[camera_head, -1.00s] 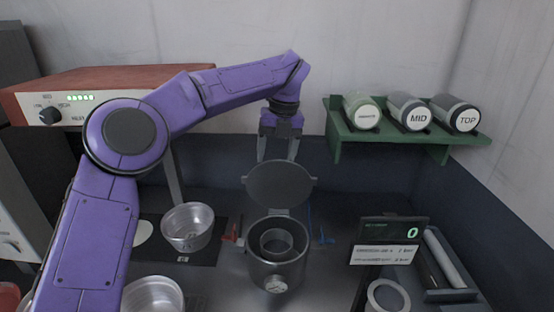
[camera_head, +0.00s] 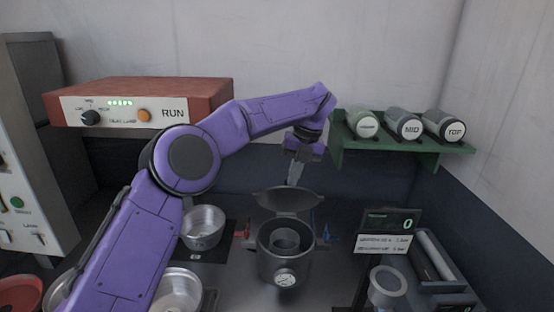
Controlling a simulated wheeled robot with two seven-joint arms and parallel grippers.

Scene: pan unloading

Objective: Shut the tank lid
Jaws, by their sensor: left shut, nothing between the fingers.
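The metal tank (camera_head: 301,267) stands on the bench right of the picture's middle, with a round gauge on its front. Its round grey lid (camera_head: 288,199) is open, raised above the back of the rim on its hinge and leaning forward. A smaller metal vessel (camera_head: 285,239) shows inside the tank mouth. My left gripper (camera_head: 295,181) is shut and empty, pointing down just behind the lid's upper edge. Its fingertips are partly hidden by the lid, and I cannot tell whether they touch it. My right gripper is not in view.
Red (camera_head: 243,230) and blue (camera_head: 324,234) handles flank the tank. Metal pans (camera_head: 203,229) stand to the left, partly behind my left arm. A display (camera_head: 390,222) and a grey cup (camera_head: 388,285) stand to the right. A green shelf (camera_head: 400,148) holds three canisters above.

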